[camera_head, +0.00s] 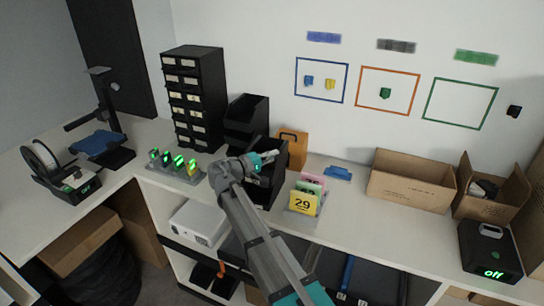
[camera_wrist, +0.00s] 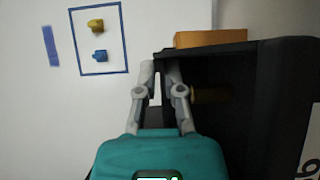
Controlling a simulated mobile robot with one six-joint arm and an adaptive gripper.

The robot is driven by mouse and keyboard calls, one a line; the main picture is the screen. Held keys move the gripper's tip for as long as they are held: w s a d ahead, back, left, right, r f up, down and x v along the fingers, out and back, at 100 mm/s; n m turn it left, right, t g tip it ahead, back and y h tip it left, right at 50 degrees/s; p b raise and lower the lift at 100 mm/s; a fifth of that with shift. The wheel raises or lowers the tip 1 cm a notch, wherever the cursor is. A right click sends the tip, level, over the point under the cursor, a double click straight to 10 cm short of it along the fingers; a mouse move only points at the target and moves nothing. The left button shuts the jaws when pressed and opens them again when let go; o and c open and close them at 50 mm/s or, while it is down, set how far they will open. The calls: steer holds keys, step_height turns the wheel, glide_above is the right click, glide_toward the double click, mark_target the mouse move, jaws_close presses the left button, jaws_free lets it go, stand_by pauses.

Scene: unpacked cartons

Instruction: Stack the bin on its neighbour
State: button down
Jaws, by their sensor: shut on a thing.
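A black open-fronted bin (camera_head: 268,190) is on the counter side of my arm in the head view, partly hidden by it. My gripper (camera_head: 276,152) is at its upper edge. In the wrist view my gripper's fingers (camera_wrist: 162,68) are closed on the left wall of the black bin (camera_wrist: 285,95), which fills the right side. Whether the bin's base touches the counter cannot be told. The neighbouring black bin (camera_head: 248,112) stands just behind and to the left, against the wall; it appears to have another bin level below.
A black drawer cabinet (camera_head: 192,100) stands left of the bins. An orange-brown box (camera_head: 293,148) is close behind the held bin at right. Numbered cards (camera_head: 305,200) stand to its right; green-lit devices (camera_head: 178,165) lie left. Cardboard cartons (camera_head: 410,180) are farther right.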

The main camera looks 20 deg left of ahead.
steer(key=c, duration=0.7)
jaws_free()
steer(key=shift+s, duration=0.1)
steer(key=v, duration=1.1)
steer(key=shift+s+a+f, duration=0.1)
steer(key=shift+s+a, duration=0.1)
steer(key=shift+s, duration=0.1)
